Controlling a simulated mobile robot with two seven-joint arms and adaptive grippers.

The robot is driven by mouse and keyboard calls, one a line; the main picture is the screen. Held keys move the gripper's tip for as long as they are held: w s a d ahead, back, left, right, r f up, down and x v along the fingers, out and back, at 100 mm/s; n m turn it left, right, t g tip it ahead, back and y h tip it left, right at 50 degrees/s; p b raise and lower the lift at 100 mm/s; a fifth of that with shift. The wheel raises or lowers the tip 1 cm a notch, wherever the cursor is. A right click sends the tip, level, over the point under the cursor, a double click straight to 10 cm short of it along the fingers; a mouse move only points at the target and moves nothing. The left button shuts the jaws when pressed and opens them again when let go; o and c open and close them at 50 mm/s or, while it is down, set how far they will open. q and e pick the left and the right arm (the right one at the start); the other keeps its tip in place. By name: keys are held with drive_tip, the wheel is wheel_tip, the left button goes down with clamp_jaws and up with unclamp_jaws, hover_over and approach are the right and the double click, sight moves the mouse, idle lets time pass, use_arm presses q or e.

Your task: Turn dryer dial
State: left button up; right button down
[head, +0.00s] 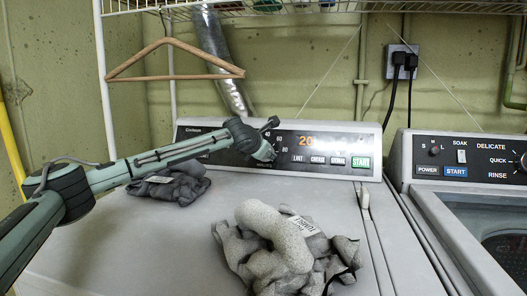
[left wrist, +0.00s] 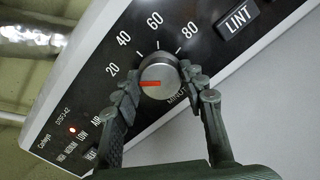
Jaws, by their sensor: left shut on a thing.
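The dryer dial (left wrist: 158,72) is a round silver knob with a red pointer mark in the left wrist view. Its scale of 20, 40, 60 and 80 runs around it, and the red mark points to the left, below the 20. My left gripper (left wrist: 160,82) is shut on the dial, one finger on each side. In the head view my left gripper (head: 268,142) reaches in front of the dryer control panel (head: 325,142), largely covering the dial. An orange display on the panel shows digits starting with 20, and START is green. My right gripper is not in view.
Dark clothing (head: 170,184) and a heap of grey clothing (head: 285,250) lie on the dryer top (head: 130,245). The washer (head: 465,170) stands at the right. A wooden hanger (head: 175,60) hangs above, in front of a silver duct (head: 220,60).

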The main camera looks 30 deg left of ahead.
use_arm(q)
drive_tip(key=shift+m, duration=0.5)
drive_tip(key=o, duration=1.2)
drive_tip(key=shift+c, duration=0.2)
drive_tip(key=v, duration=1.2)
